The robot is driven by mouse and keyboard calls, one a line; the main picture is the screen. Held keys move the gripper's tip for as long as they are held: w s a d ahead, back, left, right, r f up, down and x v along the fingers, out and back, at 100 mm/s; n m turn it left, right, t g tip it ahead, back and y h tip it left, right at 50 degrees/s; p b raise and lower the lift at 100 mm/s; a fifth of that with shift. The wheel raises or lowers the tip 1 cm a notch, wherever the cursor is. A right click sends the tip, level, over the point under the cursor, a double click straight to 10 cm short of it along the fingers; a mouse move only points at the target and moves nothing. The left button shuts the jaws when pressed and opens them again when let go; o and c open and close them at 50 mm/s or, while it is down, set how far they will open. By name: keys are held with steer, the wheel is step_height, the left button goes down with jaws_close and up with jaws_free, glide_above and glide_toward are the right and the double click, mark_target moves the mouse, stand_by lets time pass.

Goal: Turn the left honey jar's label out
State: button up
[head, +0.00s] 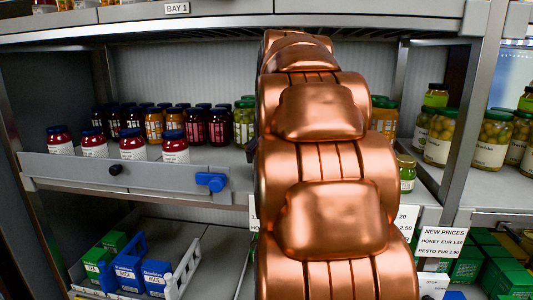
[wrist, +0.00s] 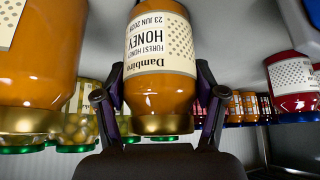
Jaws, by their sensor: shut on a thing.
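In the wrist view, which is upside down, my gripper (wrist: 160,88) is shut on an amber honey jar (wrist: 163,105) with a gold lid. One finger is on each side of the jar near its lid. Its cream label, reading "Dambiro Forest Honey", faces the wrist camera, slightly tilted. A second honey jar (wrist: 35,85) stands at the picture's left, with only a corner of its label showing. The held jar is apart from it.
Several jars (head: 173,122) line the back. A price sign (head: 442,241) hangs at lower right.

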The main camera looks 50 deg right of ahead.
steer(key=o, duration=1.8)
steer(key=shift+c, duration=0.2)
steer(key=shift+r, duration=0.1)
steer(key=v, duration=1.2)
